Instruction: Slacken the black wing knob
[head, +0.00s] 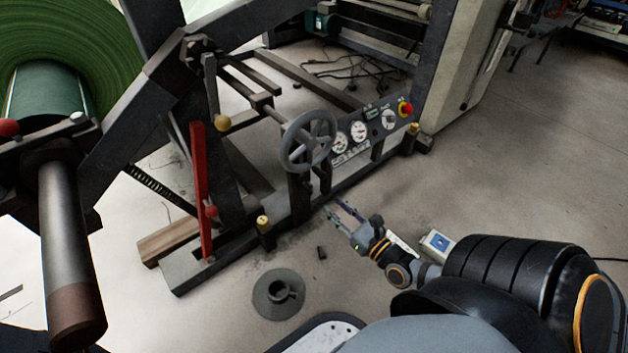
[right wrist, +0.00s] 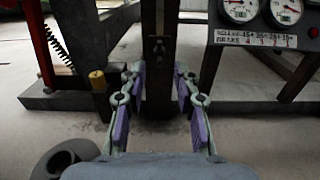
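A small dark fitting (right wrist: 158,46) sits on the face of the dark upright post (right wrist: 160,20) in the right wrist view; it may be the black wing knob, but its wings cannot be made out. In the head view the post stands below the grey handwheel (head: 308,140), and the knob cannot be told apart from the dark frame. My right gripper (head: 336,207) is open and empty in front of the post. In the right wrist view its purple-padded fingers (right wrist: 159,75) point at the post, below the fitting. My left gripper is not in view.
A gauge panel (head: 368,128) with a red button is right of the handwheel. A red lever (head: 199,185) and yellow-topped peg (head: 263,222) stand left. A grey flanged piece (head: 279,294) and small black piece (head: 321,252) lie on the floor. The right floor is mostly clear.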

